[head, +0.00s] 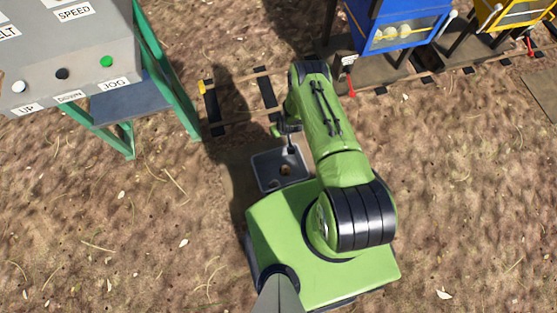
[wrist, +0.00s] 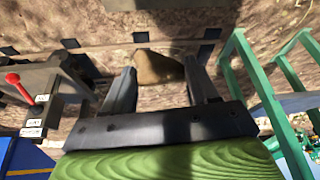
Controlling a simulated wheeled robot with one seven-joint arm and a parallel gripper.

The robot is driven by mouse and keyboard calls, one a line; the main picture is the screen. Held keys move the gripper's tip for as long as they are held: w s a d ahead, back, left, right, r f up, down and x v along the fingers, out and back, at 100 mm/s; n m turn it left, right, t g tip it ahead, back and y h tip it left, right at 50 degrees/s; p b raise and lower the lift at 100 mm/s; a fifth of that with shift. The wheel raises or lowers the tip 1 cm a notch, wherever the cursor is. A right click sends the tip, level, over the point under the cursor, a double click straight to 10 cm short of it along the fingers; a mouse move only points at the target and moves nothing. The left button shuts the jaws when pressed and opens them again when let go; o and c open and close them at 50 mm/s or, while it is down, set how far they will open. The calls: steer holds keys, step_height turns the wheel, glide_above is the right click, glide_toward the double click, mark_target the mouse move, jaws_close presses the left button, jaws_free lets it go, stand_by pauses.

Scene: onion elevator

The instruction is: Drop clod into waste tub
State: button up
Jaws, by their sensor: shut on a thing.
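A brown, rough clod (wrist: 158,68) sits between the two fingertips of my gripper (wrist: 160,84) in the wrist view. The fingers are shut on it, and it is off the ground. In the head view my gripper (head: 290,148) hangs low beside a dark grey, shallow tray (head: 262,172) at the front of my base. A small brown lump (head: 285,169) shows against the tray; I cannot tell whether it is the held clod or something lying inside. I cannot tell whether this tray is the waste tub, and no other tub is clearly visible.
A grey control panel (head: 85,75) on green legs stands at the left. A track (head: 240,100) with dark sleepers crosses the ground beyond my arm. A blue machine (head: 395,25) and a yellow one (head: 510,12) stand at the upper right. Open ground lies left and right.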

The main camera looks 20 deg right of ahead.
steer(key=s+f+b, duration=0.2)
steer(key=f+b, duration=0.2)
steer(key=f, duration=0.6)
steer(key=s+f+n+b, duration=0.1)
steer(key=f+b, duration=0.3)
steer(key=f, duration=0.6)
steer(key=shift+s+a+f+n+y, duration=0.2)
steer(key=shift+s+f+n+y, duration=0.1)
steer(key=shift+s, duration=0.6)
steer(key=o, duration=1.5)
steer(key=shift+r, duration=0.15)
steer(key=shift+c, duration=0.2)
steer(key=p+v, duration=0.9)
steer(key=v, duration=0.6)
steer(key=shift+r, duration=0.45)
